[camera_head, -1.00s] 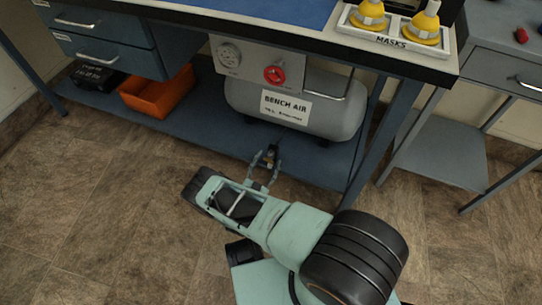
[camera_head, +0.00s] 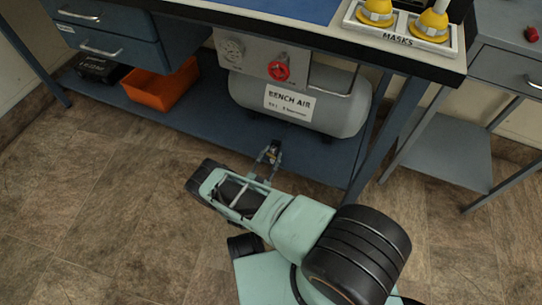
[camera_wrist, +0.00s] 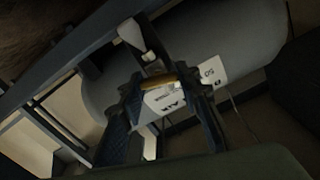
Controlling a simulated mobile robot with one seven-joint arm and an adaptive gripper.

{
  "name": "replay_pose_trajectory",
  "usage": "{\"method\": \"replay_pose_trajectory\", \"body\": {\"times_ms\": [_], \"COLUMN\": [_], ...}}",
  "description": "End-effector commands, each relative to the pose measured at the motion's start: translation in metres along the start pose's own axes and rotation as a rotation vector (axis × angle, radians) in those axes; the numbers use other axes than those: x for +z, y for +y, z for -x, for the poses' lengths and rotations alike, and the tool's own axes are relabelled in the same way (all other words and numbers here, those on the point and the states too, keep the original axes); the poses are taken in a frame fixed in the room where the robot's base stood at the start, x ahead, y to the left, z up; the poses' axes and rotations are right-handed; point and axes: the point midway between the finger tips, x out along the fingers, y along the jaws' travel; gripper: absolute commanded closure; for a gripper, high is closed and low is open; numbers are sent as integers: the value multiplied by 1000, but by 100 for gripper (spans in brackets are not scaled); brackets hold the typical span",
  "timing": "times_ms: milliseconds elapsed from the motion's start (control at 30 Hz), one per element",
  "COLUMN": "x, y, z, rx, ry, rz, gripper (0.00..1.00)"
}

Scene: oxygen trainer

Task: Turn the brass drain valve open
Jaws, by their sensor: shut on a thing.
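The brass drain valve shows as a short brass bar (camera_wrist: 160,83) between my fingers in the wrist view. In the head view it is a tiny brass spot (camera_head: 272,152) below the grey air tank (camera_head: 335,105). My gripper (camera_head: 268,156) reaches in low at the front edge of the bench's lower shelf. In the wrist view my gripper (camera_wrist: 167,88) has its dark fingers on either side of the brass bar and is shut on it. The valve's body is mostly hidden, and I cannot tell how far it is turned.
The tank has a white BENCH AIR label (camera_head: 290,103). A red knob (camera_head: 279,70) is on the panel above. An orange bin (camera_head: 160,88) is on the lower shelf (camera_head: 215,118) to the left. A bench leg (camera_head: 385,135) stands right of my gripper. The floor at left is clear.

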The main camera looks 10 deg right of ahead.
Motion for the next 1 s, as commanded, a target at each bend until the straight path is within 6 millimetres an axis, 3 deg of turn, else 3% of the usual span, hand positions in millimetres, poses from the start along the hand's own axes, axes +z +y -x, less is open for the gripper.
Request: {"method": "replay_pose_trajectory", "body": {"times_ms": [400, 767, 800, 933, 1000], "x": [0, 0, 0, 0, 0], "y": [-2, -2, -2, -2, -2], "z": [0, -1, -1, 0, 0], "rx": [-1, -1, -1, -1, -1], "ry": [0, 0, 0, 0, 0], "rz": [284, 304, 304, 303, 303], "gripper": [93, 93, 65, 51, 51]}}
